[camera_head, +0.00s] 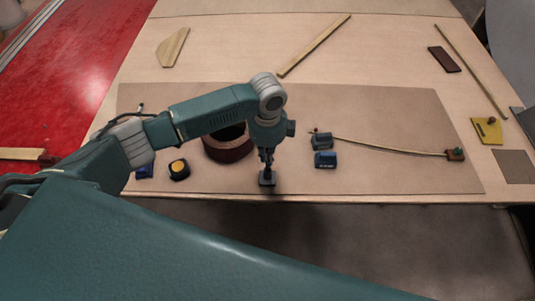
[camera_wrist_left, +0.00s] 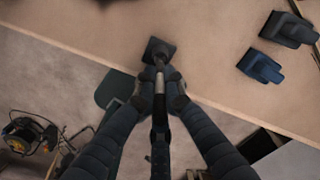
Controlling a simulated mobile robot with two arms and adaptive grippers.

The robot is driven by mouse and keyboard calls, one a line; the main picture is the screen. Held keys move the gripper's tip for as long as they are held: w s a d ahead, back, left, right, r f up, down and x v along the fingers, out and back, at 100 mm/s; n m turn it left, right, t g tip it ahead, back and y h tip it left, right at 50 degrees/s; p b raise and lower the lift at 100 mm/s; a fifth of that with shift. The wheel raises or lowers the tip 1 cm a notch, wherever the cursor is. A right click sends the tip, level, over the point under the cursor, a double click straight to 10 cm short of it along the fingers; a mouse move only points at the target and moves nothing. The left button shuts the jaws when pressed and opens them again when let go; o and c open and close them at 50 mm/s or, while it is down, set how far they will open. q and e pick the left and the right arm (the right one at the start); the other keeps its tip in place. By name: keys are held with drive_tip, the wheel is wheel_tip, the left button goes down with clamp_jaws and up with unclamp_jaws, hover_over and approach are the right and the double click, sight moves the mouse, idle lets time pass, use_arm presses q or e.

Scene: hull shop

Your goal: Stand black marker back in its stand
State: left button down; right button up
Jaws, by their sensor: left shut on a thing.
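My left gripper (camera_head: 267,155) points down near the front edge of the table, with its fingers closed around the black marker. The marker (camera_wrist_left: 160,120) shows in the left wrist view as a dark, slim rod between the two fingers, its far end at the small dark square stand. The stand (camera_head: 267,179) sits on the mat directly below the gripper; it also shows in the left wrist view (camera_wrist_left: 158,48). The marker's lower end meets or overlaps the stand; I cannot tell whether it is seated. My right gripper is not in view.
Right of the stand are blue blocklike tools (camera_head: 325,160) and a thin curved rod (camera_head: 390,146). A dark round roll (camera_head: 228,150) and a yellow-black tape measure (camera_head: 179,169) lie left. The mat's right front (camera_head: 400,178) is clear. The table's front edge is close.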

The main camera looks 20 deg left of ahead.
use_arm(q)
drive_tip(key=shift+f+p, duration=0.55)
drive_tip(key=shift+f, duration=1.15)
idle(4.3)
drive_tip(key=c, duration=1.8)
unclamp_jaws()
drive_tip(key=shift+o, duration=0.2)
drive_tip(key=shift+r, duration=0.1)
wheel_tip(320, 180, up, 12)
drive_tip(key=shift+f, duration=0.1)
